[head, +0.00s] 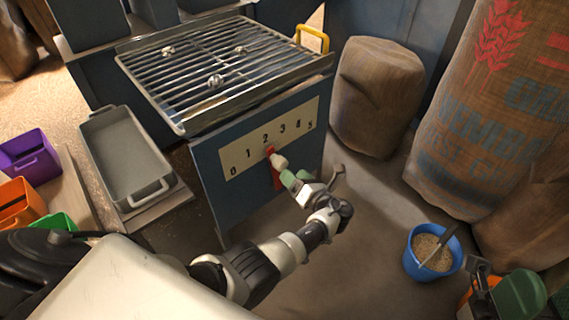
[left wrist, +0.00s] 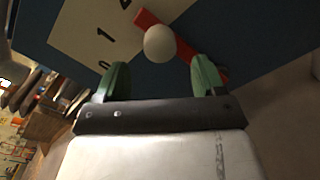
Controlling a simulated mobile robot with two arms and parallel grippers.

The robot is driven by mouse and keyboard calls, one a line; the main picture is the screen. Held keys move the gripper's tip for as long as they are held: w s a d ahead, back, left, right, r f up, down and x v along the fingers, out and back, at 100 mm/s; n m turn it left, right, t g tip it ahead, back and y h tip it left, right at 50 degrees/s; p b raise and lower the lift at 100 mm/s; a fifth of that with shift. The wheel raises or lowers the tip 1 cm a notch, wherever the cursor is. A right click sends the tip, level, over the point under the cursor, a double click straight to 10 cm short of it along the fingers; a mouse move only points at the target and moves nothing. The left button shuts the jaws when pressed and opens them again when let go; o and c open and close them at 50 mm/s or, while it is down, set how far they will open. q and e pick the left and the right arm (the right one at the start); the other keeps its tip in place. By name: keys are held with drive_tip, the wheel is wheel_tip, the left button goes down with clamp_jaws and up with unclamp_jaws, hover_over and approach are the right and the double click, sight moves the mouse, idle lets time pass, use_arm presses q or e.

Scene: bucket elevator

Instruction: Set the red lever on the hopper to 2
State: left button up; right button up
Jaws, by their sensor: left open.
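The red lever (head: 276,176) is on the front of the blue hopper (head: 222,195). Its upper end is just below the 2 on the pale scale plate (head: 240,160), which reads 0 to 5. A pale round knob (head: 280,162) sticks out from the lever. My left gripper (head: 297,177) is open close in front of the lever, with green fingertips. In the left wrist view, the knob (left wrist: 159,43) is ahead of the gap between the fingers, and the red lever (left wrist: 182,47) runs behind it. My right gripper (head: 505,290) is partly in view at the lower right.
A metal grate (head: 225,70) with several shiny lumps tops the hopper. A grey tray (head: 125,150) stands left, near purple (head: 30,157) and orange (head: 20,203) bins. A blue bucket (head: 433,255) with a scoop and sacks (head: 375,95) are right.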

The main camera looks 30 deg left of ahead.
use_arm(q)
drive_tip(key=v, duration=0.3)
idle(0.5)
